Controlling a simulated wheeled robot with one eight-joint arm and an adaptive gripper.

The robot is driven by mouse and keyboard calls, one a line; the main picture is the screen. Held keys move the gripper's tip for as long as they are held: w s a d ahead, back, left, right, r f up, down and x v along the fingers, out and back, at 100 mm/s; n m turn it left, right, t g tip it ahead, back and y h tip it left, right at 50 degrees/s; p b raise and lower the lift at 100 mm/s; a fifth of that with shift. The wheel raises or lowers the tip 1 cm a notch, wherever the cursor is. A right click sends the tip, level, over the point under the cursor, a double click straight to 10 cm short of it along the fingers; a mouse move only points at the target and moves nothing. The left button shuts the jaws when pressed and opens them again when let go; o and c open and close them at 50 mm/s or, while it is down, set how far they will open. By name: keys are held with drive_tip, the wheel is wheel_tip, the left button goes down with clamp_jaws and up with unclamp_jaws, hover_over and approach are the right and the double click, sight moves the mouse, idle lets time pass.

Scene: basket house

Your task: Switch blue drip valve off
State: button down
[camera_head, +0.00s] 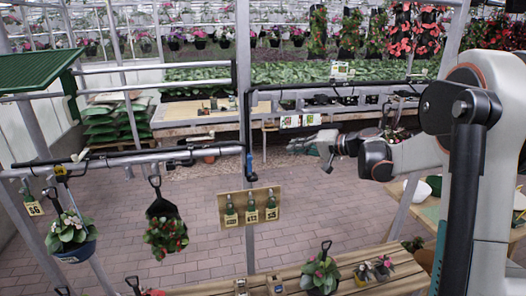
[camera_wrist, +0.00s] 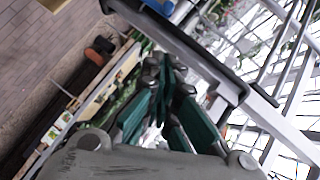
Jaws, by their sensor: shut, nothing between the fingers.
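A small blue valve part (camera_head: 249,165) shows on the vertical post in the head view, at the right end of the horizontal grey pipe (camera_head: 130,158). Its handle position is too small to tell. My gripper (camera_head: 298,146) is to the right of the post at about the valve's height, apart from it and pointing left. In the wrist view my gripper's teal-padded fingers (camera_wrist: 166,66) are closed together with nothing between them. A blue patch (camera_wrist: 162,6) shows at the top edge of the wrist view, cut off by the frame; I cannot tell if it is the valve.
A board with green bottles and price tags (camera_head: 252,208) hangs below the valve. Potted plants hang at left, one in a black pot (camera_head: 163,205). A slatted wooden table (camera_head: 385,268) stands in front. The dark post and pipe frame (camera_wrist: 190,50) crosses the wrist view.

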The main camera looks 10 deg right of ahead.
drive_tip(key=shift+a, duration=0.1)
drive_tip(key=s+a+f+p+x, duration=0.1)
drive_tip(key=s+x, duration=0.1)
drive_tip(key=x, duration=1)
drive_tip(key=shift+w+a, duration=0.35)
drive_tip(key=shift+a, duration=0.3)
drive_tip(key=shift+a+r, duration=0.15)
drive_tip(key=shift+a, duration=0.15)
